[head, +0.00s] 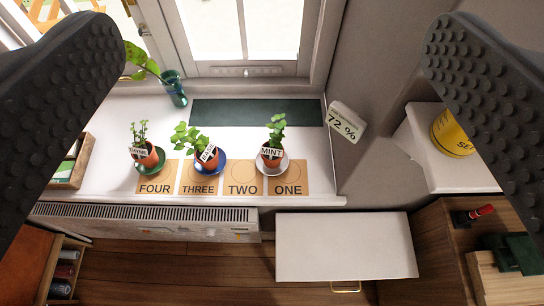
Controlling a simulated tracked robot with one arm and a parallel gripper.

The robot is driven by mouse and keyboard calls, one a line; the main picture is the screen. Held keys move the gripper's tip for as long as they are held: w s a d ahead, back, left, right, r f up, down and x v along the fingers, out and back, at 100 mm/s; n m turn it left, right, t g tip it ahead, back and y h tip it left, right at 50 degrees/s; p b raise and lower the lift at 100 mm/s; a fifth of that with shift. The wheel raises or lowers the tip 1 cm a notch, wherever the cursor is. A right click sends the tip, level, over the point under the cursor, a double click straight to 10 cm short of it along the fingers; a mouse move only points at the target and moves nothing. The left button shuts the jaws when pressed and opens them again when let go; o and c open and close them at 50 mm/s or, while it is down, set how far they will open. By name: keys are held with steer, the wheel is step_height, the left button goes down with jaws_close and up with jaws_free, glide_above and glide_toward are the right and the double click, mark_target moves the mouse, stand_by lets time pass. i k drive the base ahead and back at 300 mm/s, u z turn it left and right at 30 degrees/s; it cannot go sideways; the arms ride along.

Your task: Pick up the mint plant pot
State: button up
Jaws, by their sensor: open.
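The mint plant pot (271,157) is a small terracotta pot with green leaves and a white label reading MINT.
A basil pot (208,158) on a blue saucer and a thyme pot (147,155) on a green saucer stand left of the mint. A glass vase (174,90) with a leafy stem stands behind. A 72 % sign (345,122) is at the right. A radiator (150,215) runs below the sill.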

mark_target(272, 151)
steer(key=k, duration=1)
steer(key=u, duration=1.1)
steer(key=i, duration=1.55)
steer(key=z, duration=1.75)
steer(key=i, duration=0.2)
steer(key=z, duration=0.05)
